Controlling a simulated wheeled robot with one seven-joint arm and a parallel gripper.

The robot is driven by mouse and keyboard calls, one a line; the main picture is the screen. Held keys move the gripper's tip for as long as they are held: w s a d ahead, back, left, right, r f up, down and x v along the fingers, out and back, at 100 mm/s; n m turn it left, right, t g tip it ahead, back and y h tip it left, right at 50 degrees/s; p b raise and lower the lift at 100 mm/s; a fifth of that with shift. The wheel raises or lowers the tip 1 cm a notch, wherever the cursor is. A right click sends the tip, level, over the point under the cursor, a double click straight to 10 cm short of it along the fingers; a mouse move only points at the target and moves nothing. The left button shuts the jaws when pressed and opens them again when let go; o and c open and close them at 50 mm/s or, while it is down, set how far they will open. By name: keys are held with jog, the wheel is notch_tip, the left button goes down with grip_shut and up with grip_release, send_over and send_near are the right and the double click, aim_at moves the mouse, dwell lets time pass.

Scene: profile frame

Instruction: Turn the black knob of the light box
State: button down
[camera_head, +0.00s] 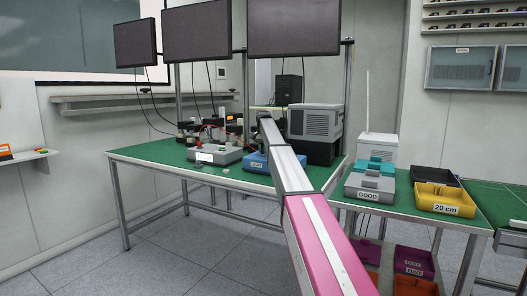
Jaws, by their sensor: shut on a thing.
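A blue box (257,164) with a white label that seems to read "LIGHT" sits on the green-topped table (150,155), near its front edge. I take it for the light box. Its right part is covered by my arm, and I cannot make out a black knob. My arm reaches from the lower right, a pink link then a grey link, up over the table beside the blue box. My gripper is not visible; the end of the arm hides it or it is too small to make out.
A grey box (215,155) with cables stands left of the blue box. A grey-and-black machine (315,124) stands behind my arm. Right are a grey "GOOD" bin (369,187) and a yellow "20 cm" bin (444,200). Floor at front left is clear.

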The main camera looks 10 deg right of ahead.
jog(key=n, duration=0.4)
jog(key=shift+n, duration=1.9)
jog(key=c, duration=1.1)
grip_release()
